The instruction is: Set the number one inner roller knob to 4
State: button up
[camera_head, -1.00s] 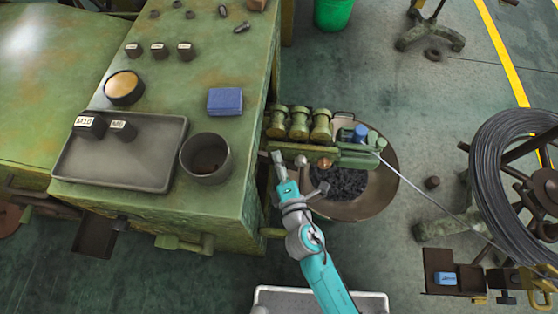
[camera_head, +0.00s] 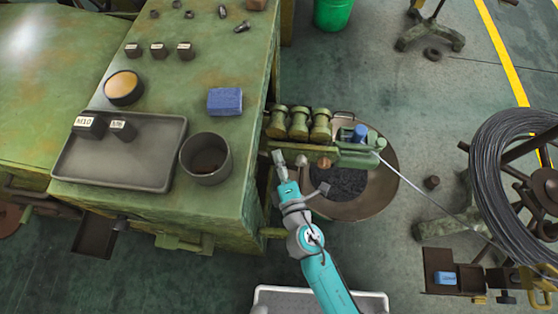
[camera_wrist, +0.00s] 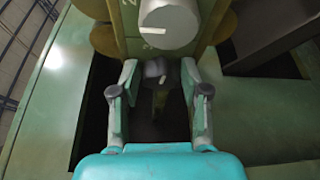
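In the wrist view, a pale grey round knob (camera_wrist: 172,22) with a white pointer line sits at the top centre, on a green panel (camera_wrist: 124,22) with faint pale marks. I cannot read the marks well or tell which roller the knob serves. My gripper (camera_wrist: 158,72) is below the knob in the picture, its two fingers apart and not around the knob. A dark grey part shows between the fingers; I cannot tell whether they touch it. In the head view, my gripper (camera_head: 278,157) is at the left end of the green roller unit (camera_head: 308,149). The knobs are not clear there.
Several green rollers (camera_head: 299,123) stand behind the bar. A round brown pan (camera_head: 379,194) is under the unit. A green machine bench (camera_head: 222,205) is close on my gripper's left. A wire runs from the unit to a wire coil (camera_head: 488,175) at right.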

jog(key=shift+s, duration=0.1)
jog(key=v, duration=1.2)
